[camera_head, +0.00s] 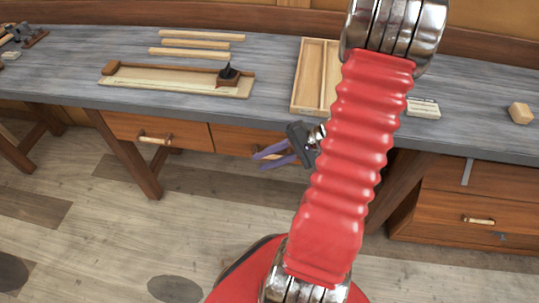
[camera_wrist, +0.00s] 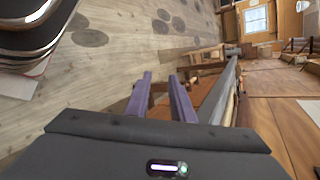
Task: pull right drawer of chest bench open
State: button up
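A long grey-topped bench has a brown left drawer (camera_head: 120,127) with a pale handle (camera_head: 155,138). A right drawer (camera_head: 230,137) sits beside it under the top, its front looking flush. My gripper and arm cover part of its front, and its handle is hard to make out. My gripper (camera_head: 258,161) has two purple fingers pointing left, in front of and slightly below this right drawer. The fingers stand apart with nothing between them, as the wrist view (camera_wrist: 160,78) also shows. Whether they touch the drawer cannot be told.
A drawer unit (camera_head: 430,205) with a pale handle (camera_head: 478,220) stands under the bench at right. Slanted bench legs (camera_head: 130,160) stand on the plank floor. A divided wooden tray (camera_head: 308,75), a plane on a board (camera_head: 175,80) and a wooden block (camera_head: 519,113) lie on top.

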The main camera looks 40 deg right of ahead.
aim_at(275, 158)
jog(key=s+d+f+m+t+h, duration=0.2)
jog(key=d+f+m+t, duration=0.1)
jog(key=d, duration=0.3)
jog(key=s+d+f+m+t+h, duration=0.2)
jog(key=s+d+f+m+t, duration=0.1)
jog(key=d+f, duration=0.3)
jog(key=shift+s+f+m+t, duration=0.25)
jog(key=shift+s+m+t, duration=0.1)
jog(key=shift+m+t, duration=0.35)
jog(key=shift+w, duration=0.1)
jog(key=shift+x, duration=6.85)
jog(key=shift+d+f, duration=0.15)
jog(key=shift+c, duration=0.6)
grip_shut()
